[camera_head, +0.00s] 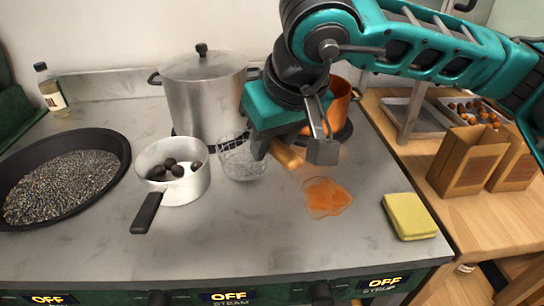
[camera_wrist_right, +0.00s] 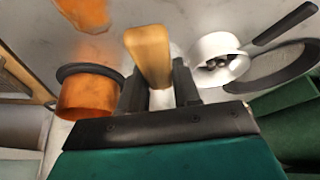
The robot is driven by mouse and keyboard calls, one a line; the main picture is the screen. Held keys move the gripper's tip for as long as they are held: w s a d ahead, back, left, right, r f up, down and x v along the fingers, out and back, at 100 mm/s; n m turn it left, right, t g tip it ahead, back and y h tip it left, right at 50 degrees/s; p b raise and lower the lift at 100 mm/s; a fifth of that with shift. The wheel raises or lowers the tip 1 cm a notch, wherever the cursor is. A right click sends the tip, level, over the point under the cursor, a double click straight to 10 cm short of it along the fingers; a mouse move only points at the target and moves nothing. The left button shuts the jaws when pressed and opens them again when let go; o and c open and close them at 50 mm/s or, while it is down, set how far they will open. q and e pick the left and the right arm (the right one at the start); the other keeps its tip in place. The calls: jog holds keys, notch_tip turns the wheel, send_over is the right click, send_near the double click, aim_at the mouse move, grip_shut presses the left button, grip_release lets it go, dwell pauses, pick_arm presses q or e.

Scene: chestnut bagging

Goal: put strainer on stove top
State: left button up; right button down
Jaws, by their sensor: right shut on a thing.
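The strainer, a clear wire-mesh basket (camera_head: 241,159) with a wooden handle, is in the middle of the stove top (camera_head: 250,225) in the head view. It is between the white pan and my right gripper. My right gripper (camera_head: 290,152) is shut on the wooden handle, which also shows between the fingers in the right wrist view (camera_wrist_right: 148,55). I cannot tell whether the basket touches the surface or hangs just above it. My left gripper is in neither view.
A white pan (camera_head: 150,160) with dark chestnuts stands left of the strainer. A large lidded pot (camera_head: 205,100) stands behind, and a copper pot (camera_head: 340,97) is behind my gripper. An orange spill (camera_head: 326,198) and a yellow sponge (camera_head: 409,216) lie at right. The front middle is clear.

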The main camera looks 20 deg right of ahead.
notch_tip(320, 180, down, 3)
jog(key=shift+f+b, duration=0.15)
jog(key=shift+b, duration=0.15)
jog(key=c, duration=0.8)
grip_release()
jog(key=p+v, duration=0.1)
jog(key=v, duration=1.1)
jog(key=shift+a+p, duration=0.1)
jog(key=shift+p, duration=0.3)
